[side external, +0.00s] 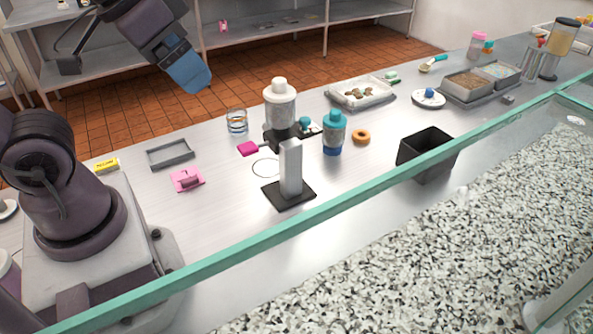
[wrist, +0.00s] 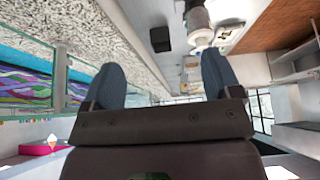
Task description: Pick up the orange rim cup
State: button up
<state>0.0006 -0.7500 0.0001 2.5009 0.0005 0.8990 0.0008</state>
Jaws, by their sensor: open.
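A small clear cup (side external: 237,121) with an orange band at its rim and blue bands lower down stands upright on the metal counter, left of the white-topped blender. I take it to be the orange rim cup. My gripper (side external: 190,74) is above and to the left of the cup, well apart from it, with its blue fingers showing. In the wrist view my gripper (wrist: 164,80) has its two blue fingers spread with nothing between them. I cannot make out the cup in the wrist view.
The blender (side external: 280,105), a blue bottle (side external: 334,133) and a grey upright post (side external: 291,167) stand right of the cup. A grey tray (side external: 170,153) and pink item (side external: 187,179) lie to its left. A glass edge (side external: 300,219) runs along the counter's front.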

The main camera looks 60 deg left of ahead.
dwell(0.3)
jog(key=c, duration=1.1)
